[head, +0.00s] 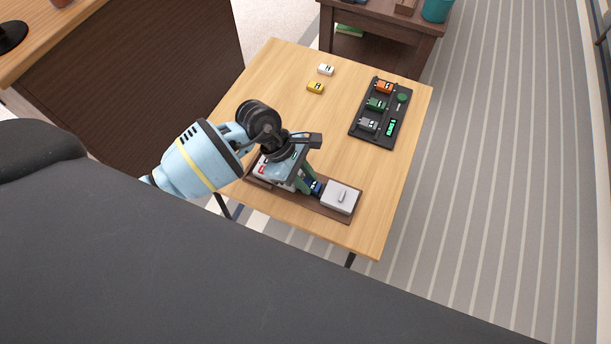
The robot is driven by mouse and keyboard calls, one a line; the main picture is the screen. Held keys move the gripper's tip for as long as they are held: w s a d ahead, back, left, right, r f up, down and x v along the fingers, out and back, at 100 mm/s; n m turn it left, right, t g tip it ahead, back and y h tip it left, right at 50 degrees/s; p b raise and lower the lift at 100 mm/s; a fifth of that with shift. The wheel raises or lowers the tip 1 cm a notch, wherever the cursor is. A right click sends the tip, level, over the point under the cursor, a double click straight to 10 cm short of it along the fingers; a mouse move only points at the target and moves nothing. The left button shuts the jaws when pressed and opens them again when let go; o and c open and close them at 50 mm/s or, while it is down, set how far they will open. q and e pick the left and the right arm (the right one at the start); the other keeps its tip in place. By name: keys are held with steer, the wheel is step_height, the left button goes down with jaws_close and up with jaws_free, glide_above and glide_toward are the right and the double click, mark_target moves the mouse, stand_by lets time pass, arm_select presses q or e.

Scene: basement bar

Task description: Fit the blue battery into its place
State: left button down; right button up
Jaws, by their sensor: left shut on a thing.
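My left gripper (306,184) reaches in from the left, pointing down over a brown tray (329,212) at the table's near edge. It is shut on the blue battery (317,187), which shows only partly beside the fingers. Whether the battery touches the tray is hard to tell. A grey block with a handle (340,198) sits on the tray just right of the battery. A white and red item (262,169) at the tray's left end is partly hidden by the gripper. My right gripper is not in view.
A black rack (373,136) at the table's right holds orange (384,87), green (376,104) and grey (368,125) batteries beside a green display (391,128). A yellow battery (316,87) and a white one (326,69) lie at the back. The table's (345,150) middle is clear.

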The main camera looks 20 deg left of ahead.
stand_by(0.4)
arm_select(q)
steer(key=c, duration=1.1)
jaws_free()
steer(key=shift+p+v, duration=0.35)
steer(key=shift+v, duration=3.55)
